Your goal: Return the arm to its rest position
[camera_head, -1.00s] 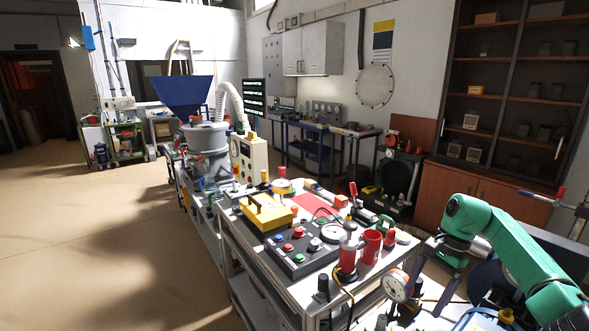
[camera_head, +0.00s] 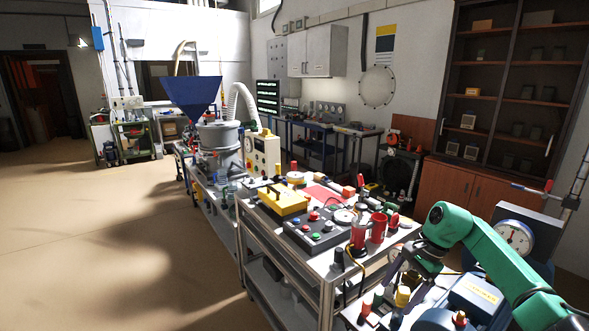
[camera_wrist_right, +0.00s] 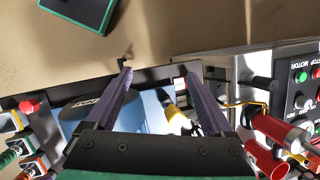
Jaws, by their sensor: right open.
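My right arm, green, comes in from the lower right of the head view. Its gripper (camera_head: 402,268) points down beside the right end of the workbench cart, partly hidden by the arm. In the right wrist view two purple fingers (camera_wrist_right: 157,84) stand wide apart with nothing between them. Beyond them lie a blue surface and a yellow-tipped part. My left gripper is not in view.
The cart (camera_head: 327,266) carries a yellow box (camera_head: 284,200), a dark button panel (camera_head: 316,234) and red cups (camera_head: 378,227). A blue machine (camera_head: 470,294) and a round dial (camera_head: 515,237) stand close to my arm. Open floor (camera_head: 110,260) lies left.

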